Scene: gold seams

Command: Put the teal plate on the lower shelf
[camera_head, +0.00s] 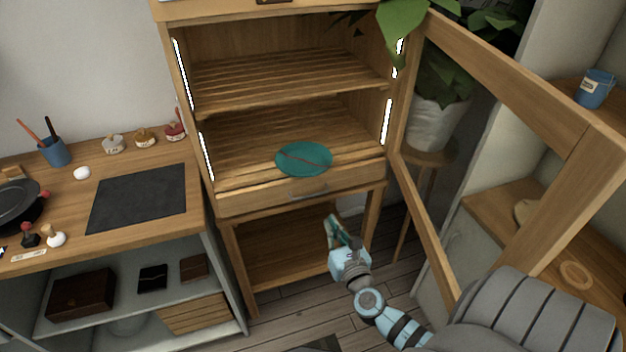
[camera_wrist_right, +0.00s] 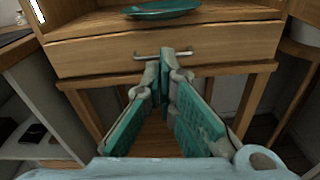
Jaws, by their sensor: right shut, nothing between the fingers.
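The teal plate (camera_head: 304,159) lies on the lower shelf (camera_head: 240,150) of the wooden cabinet, near its front edge. A thin gold-brown seam runs across it. The plate (camera_wrist_right: 162,9) also shows at the top of the right wrist view. My right gripper (camera_head: 333,222) is below and in front of the shelf, under the drawer, apart from the plate. In the right wrist view its teal-padded fingers (camera_wrist_right: 167,52) are shut with nothing between them, in front of the drawer handle. My left gripper is not in view.
The cabinet's framed door (camera_head: 520,75) stands open at the right. A drawer with a metal handle (camera_head: 308,192) is below the shelf. The upper shelf (camera_head: 290,85) is empty. A counter with a dark mat (camera_head: 138,197) stands left. A potted plant (camera_head: 436,122) stands behind the door.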

